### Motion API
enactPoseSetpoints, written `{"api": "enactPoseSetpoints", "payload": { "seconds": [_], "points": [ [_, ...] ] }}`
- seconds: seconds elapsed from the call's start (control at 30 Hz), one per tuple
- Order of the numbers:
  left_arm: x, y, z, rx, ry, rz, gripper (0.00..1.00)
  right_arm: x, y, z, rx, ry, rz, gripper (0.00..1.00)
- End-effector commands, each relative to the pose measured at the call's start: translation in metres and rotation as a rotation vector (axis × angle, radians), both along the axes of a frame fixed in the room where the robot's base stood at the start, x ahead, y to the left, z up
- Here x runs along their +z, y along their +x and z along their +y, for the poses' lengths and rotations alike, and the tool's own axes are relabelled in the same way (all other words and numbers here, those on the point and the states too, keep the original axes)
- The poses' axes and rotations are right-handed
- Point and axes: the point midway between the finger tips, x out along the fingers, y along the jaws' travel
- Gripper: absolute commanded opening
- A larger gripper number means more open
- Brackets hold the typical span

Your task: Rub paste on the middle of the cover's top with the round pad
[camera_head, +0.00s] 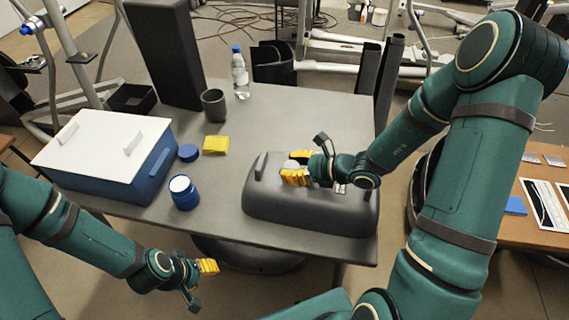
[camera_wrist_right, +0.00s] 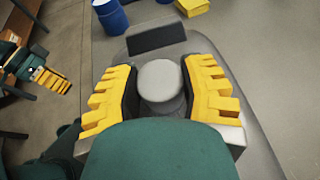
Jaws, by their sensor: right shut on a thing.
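The cover (camera_head: 310,212) is a dark grey, rounded housing on the table, with an upright tab at its left end. The tab shows ahead of the fingers in the right wrist view (camera_wrist_right: 156,39). My right gripper (camera_head: 300,168) is over the cover's top, shut on the round pad, a light grey disc (camera_wrist_right: 160,80) between its yellow fingers. I cannot tell whether the pad touches the cover. An open blue jar (camera_head: 185,197) with white paste at its mouth stands left of the cover. My left gripper (camera_head: 202,281) is open and empty in front of the table.
A blue lid (camera_head: 189,152) and yellow block (camera_head: 215,145) lie behind the jar. A blue box with a white lid (camera_head: 100,140) fills the table's left. A dark mug (camera_head: 214,105) and water bottle (camera_head: 240,75) stand at the back. The table's back right is clear.

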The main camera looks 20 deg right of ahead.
Motion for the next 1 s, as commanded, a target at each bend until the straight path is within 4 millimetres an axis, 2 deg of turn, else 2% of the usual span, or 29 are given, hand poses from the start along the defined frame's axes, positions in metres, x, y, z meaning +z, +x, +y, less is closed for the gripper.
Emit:
{"api": "enactPoseSetpoints", "payload": {
  "seconds": [0.13,0.37,0.73,1.0],
  "points": [
    [0.003,0.000,0.000,0.000,0.000,0.000,0.47,0.001,-0.006,-0.010,-0.003,0.000,0.001,0.19],
    [0.004,0.000,0.000,0.000,0.000,0.000,0.47,0.001,-0.010,-0.015,0.000,0.001,0.001,0.19],
    [0.007,0.000,0.000,0.000,0.000,0.000,0.47,0.000,-0.024,-0.038,-0.002,0.000,0.000,0.19],
    [0.008,0.000,0.000,0.000,0.000,0.000,0.47,-0.001,-0.029,-0.045,-0.002,0.000,0.000,0.19]
  ]
}}
